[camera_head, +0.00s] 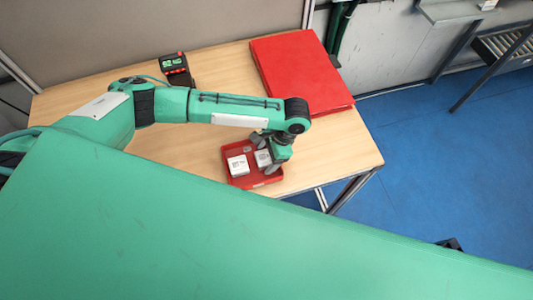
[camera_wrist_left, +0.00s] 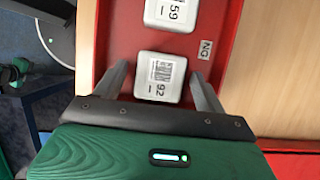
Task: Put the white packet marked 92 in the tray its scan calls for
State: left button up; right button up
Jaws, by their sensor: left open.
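The white packet marked 92 (camera_wrist_left: 159,76) lies in the red tray (camera_wrist_left: 122,30) marked NG, its code and number facing up. In the head view the packet (camera_head: 263,157) is at the right side of the tray (camera_head: 239,183). My left gripper (camera_head: 264,154) is over it, open, with one finger on each side in the wrist view (camera_wrist_left: 158,72). I cannot tell whether the fingers touch it. A second white packet, marked 59 (camera_wrist_left: 171,12), lies beside it in the tray. My right gripper is not in view.
A black device with red parts and a lit green display (camera_head: 174,64) stands at the back of the wooden table (camera_head: 222,65); its text seems to end in NG. A large flat red object (camera_head: 300,72) covers the back right. The table is clear right of the tray.

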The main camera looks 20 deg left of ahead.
pick_arm(q)
jog(key=shift+w+r, duration=0.1)
jog(key=shift+r, duration=0.1)
jog(key=b+v, duration=0.3)
jog(key=v, duration=0.9)
jog(key=shift+b, duration=0.3)
